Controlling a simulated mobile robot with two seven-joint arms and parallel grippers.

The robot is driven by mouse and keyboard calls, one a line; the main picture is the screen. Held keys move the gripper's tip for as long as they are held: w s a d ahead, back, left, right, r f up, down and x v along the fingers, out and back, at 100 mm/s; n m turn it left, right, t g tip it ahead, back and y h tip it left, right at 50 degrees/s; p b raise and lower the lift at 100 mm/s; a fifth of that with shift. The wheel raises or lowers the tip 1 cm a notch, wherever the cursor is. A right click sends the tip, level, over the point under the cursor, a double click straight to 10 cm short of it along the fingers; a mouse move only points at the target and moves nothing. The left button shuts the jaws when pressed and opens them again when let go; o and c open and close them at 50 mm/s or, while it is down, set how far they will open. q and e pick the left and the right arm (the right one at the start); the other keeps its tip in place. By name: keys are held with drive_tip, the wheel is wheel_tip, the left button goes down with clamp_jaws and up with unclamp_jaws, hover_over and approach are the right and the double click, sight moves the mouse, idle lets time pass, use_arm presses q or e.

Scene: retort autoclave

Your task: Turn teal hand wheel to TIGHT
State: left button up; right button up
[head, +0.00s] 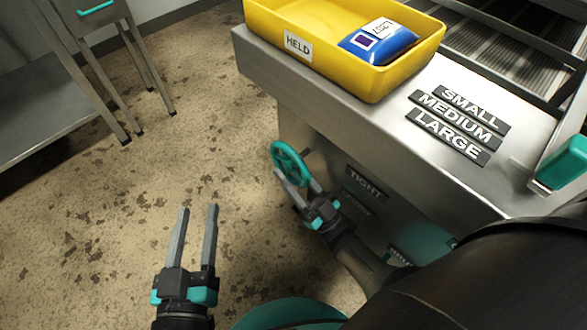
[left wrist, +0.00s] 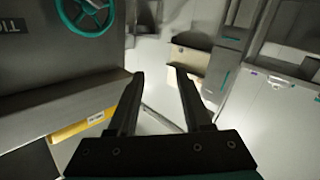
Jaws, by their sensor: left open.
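The teal hand wheel (head: 277,148) is on the front side of the steel bench, left of a dark TIGHT label (head: 366,183). It also shows at the top of the left wrist view (left wrist: 85,27), beside part of the label (left wrist: 12,26). My right gripper (head: 296,176) is at the wheel's lower edge with its fingers apart. One finger overlaps the rim in the picture; contact is unclear. My left gripper (head: 197,207) is open and empty over the floor, left of and apart from the wheel. Its fingers also show in the left wrist view (left wrist: 156,72).
A yellow HELD tray (head: 375,84) with a blue and white pouch (head: 378,42) stands on the steel bench (head: 340,108). SMALL, MEDIUM and LARGE plates (head: 458,122) lie right of it. A steel table (head: 50,117) stands at left. Open floor (head: 190,140) lies between.

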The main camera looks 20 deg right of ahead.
drive_tip(key=shift+o, duration=0.8)
drive_tip(key=shift+s+a, duration=0.1)
drive_tip(key=shift+o, duration=0.2)
drive_tip(key=shift+s+d+f, duration=0.25)
drive_tip(key=shift+s+f, duration=0.05)
drive_tip(key=shift+f, duration=0.05)
use_arm(q)
drive_tip(key=shift+w+a+f+m+g+y+p, duration=0.2)
drive_tip(key=shift+w+a+f+g+p, duration=0.15)
drive_tip(key=shift+g, duration=0.25)
drive_tip(key=shift+w+a+f+m+g+y+p, duration=0.15)
drive_tip(key=shift+a+f+g+y+p, duration=0.1)
drive_tip(key=shift+f+g+p, duration=0.25)
use_arm(e)
drive_tip(key=s+d, duration=0.4)
drive_tip(key=s, duration=0.7)
drive_tip(key=shift+d, duration=0.35)
drive_tip(key=shift+s, duration=0.15)
